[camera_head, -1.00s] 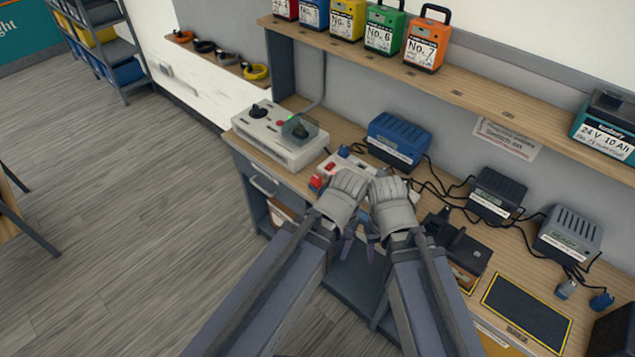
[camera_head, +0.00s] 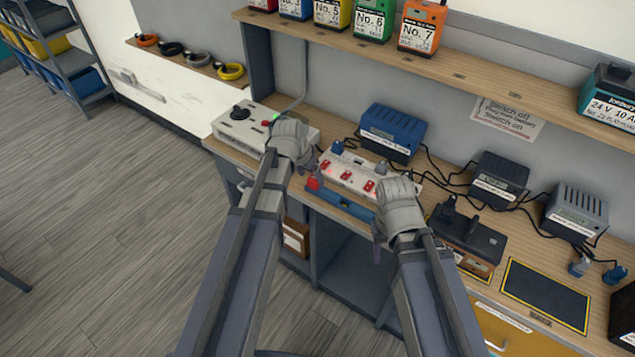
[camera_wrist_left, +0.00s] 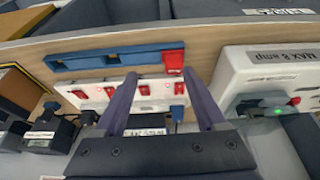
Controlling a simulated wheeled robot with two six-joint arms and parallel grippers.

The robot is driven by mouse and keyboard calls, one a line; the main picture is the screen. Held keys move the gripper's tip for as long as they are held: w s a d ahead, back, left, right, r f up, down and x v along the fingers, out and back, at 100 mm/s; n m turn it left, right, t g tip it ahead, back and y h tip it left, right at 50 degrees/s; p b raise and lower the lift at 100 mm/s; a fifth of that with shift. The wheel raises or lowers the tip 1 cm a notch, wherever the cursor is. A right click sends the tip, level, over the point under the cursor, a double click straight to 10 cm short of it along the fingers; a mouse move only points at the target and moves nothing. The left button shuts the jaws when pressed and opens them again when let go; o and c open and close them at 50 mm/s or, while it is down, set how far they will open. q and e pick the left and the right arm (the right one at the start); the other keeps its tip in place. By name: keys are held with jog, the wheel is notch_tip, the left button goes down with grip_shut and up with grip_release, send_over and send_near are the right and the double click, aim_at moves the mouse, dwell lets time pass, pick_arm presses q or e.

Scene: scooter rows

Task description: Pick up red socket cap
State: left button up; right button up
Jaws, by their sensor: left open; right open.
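The red socket cap (camera_head: 313,183) sits at the left end of a blue holder (camera_head: 385,206) along the bench's front edge. In the left wrist view the cap (camera_wrist_left: 173,61) is at the right end of the blue holder (camera_wrist_left: 105,61), beyond my fingertips. My left gripper (camera_head: 296,158) is open and empty, just above and left of the cap; its spread fingers (camera_wrist_left: 160,80) show in the wrist view, apart from the cap. My right gripper (camera_head: 384,226) is open at the holder's right part; its fingertips are partly hidden by the hand.
A white power strip (camera_head: 338,178) with red switches lies behind the holder. A white control box (camera_head: 236,129) stands left of it, and a blue charger (camera_head: 392,132) behind. Black cables and more chargers (camera_head: 498,180) crowd the right. Open floor (camera_head: 110,220) lies left.

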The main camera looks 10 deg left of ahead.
aim_at(313, 177)
pick_arm(q)
jog(key=shift+w+a+f+b, duration=0.3)
jog(key=shift+w+f+b, duration=0.35)
jog(key=shift+w, duration=0.1)
jog(key=shift+w+a+f+b, duration=0.25)
jog(key=shift+w+f+b, duration=0.35)
jog(key=shift+w, duration=0.1)
jog(key=b+x, duration=0.4)
jog(key=x, duration=0.1)
jog(key=shift+w+b, duration=0.3)
jog(key=shift+b, duration=0.1)
jog(key=shift+r, duration=0.1)
grip_shut()
